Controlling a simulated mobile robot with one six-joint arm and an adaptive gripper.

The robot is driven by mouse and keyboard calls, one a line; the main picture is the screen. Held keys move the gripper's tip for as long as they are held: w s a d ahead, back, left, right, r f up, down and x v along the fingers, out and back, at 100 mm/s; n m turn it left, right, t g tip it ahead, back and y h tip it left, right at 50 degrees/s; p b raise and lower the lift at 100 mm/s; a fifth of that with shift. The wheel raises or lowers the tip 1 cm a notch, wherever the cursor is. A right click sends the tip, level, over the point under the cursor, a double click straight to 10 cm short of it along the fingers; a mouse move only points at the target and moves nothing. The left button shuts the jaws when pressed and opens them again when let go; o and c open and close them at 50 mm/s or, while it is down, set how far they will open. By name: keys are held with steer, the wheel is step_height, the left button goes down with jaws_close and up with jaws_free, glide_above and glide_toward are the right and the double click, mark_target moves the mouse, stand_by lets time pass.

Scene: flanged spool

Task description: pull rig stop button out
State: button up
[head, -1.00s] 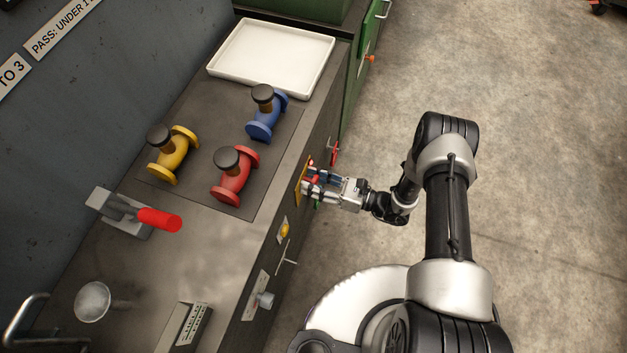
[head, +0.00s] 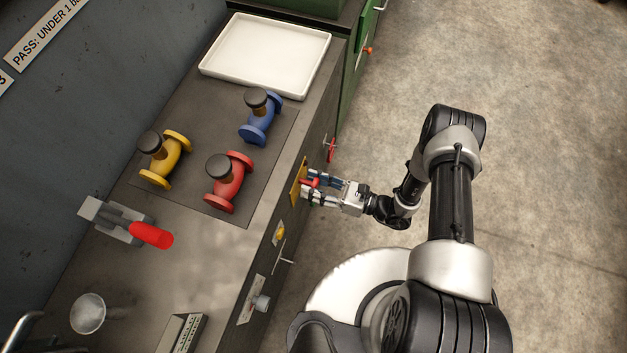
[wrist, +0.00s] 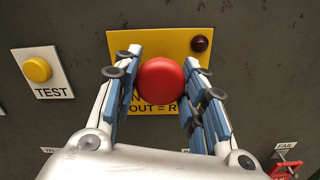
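The rig stop button is a round red knob (wrist: 161,81) on a yellow plate (wrist: 188,42) on the bench's dark front; lettering below it partly reads "OUT = R". In the wrist view my gripper (wrist: 162,72) has one blue-padded finger on each side of the knob, both against its edges. In the head view my gripper (head: 306,187) reaches the yellow plate (head: 298,183) from the right, with the red knob (head: 313,183) between its fingers. The knob's stem is hidden.
A yellow TEST button (wrist: 37,69) sits left of the plate. Yellow, red and blue spools and a white tray (head: 322,71) are on top. The floor at right is clear.

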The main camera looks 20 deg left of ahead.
steer(key=shift+o, duration=1.3)
steer(key=shift+d, duration=0.2)
steer(key=shift+o, duration=1.1)
steer(key=shift+a, duration=0.1)
steer(key=s+d, duration=0.1)
steer(key=d, duration=1.1)
